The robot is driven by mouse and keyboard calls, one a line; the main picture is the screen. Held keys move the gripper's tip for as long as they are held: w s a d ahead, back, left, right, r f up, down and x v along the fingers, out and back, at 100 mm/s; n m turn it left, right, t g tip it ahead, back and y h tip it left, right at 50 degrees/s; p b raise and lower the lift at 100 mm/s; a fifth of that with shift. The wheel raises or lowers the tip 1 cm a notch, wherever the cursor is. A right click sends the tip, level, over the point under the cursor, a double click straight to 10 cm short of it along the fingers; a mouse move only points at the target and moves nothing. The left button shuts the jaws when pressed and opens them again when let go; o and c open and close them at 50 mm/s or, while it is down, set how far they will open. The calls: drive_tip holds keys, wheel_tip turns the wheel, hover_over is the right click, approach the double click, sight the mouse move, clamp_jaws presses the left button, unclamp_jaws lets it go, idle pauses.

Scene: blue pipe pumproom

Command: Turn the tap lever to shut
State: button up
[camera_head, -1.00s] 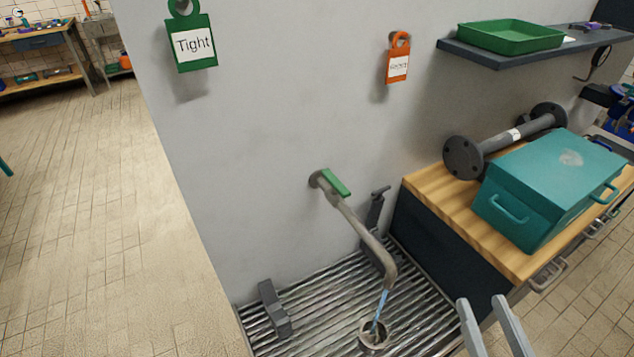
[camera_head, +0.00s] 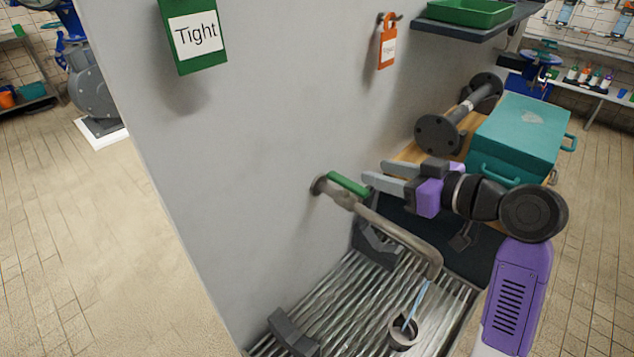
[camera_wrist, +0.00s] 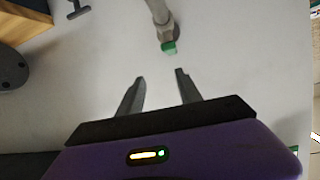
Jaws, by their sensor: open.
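The tap (camera_head: 395,232) comes out of the grey wall, with a long bent spout. Its green lever (camera_head: 348,184) lies along the top of the tap body near the wall. A thin blue stream of water (camera_head: 415,306) runs from the spout into a small cup-like drain (camera_head: 403,332). My gripper (camera_head: 372,173) is open and empty, its two fingers pointing at the wall just right of the lever. In the wrist view, the lever's green end (camera_wrist: 169,48) shows beyond and between the open fingers (camera_wrist: 157,75), apart from them.
A slatted metal grate (camera_head: 350,300) with dark brackets (camera_head: 292,333) lies below. A teal toolbox (camera_head: 520,137) and a dark flanged pipe (camera_head: 455,120) sit on the wooden bench at right. Green "Tight" (camera_head: 195,38) and orange (camera_head: 388,42) tags hang on the wall.

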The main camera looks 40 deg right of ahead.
sight(353, 185)
drive_tip(key=shift+s+a+f+n+g+y, duration=0.2)
drive_tip(key=shift+a+f+n+g+y, duration=0.25)
drive_tip(key=shift+a+f, duration=0.3)
drive_tip(key=shift+s+a+f, duration=0.2)
drive_tip(key=shift+w+a+f+n, duration=0.15)
drive_tip(key=shift+w+n, duration=0.05)
drive_tip(key=shift+n, duration=0.05)
drive_tip(key=x, duration=0.7)
drive_tip(key=shift+w+f, duration=0.1)
drive_tip(key=shift+f, duration=0.1)
drive_tip(key=shift+c, duration=0.4)
clamp_jaws()
